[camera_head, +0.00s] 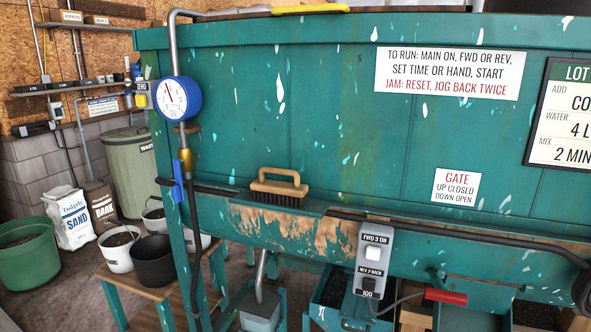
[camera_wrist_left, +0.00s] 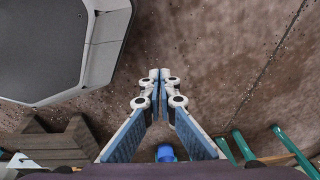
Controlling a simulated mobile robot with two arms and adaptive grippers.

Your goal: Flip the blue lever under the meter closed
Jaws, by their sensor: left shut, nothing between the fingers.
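The round white-faced meter (camera_head: 174,98) with a blue rim is on the pipe at the left end of the teal mixer in the head view. Below it is a brass valve (camera_head: 185,160). The blue lever (camera_head: 177,188) hangs roughly vertical just under the valve, alongside the pipe. My left gripper (camera_wrist_left: 160,76) shows in the left wrist view with its fingers together and nothing between them. It is over bare floor, with no lever or meter in that view. No gripper shows in the head view, and my right gripper is in neither view.
A dark hose (camera_head: 192,240) hangs below the valve. A brush (camera_head: 279,188) sits on the mixer's ledge, and a jog pendant (camera_head: 373,262) hangs at the front. A wooden bench (camera_head: 150,287) with buckets stands at left. Teal legs (camera_wrist_left: 243,145) are at right in the wrist view.

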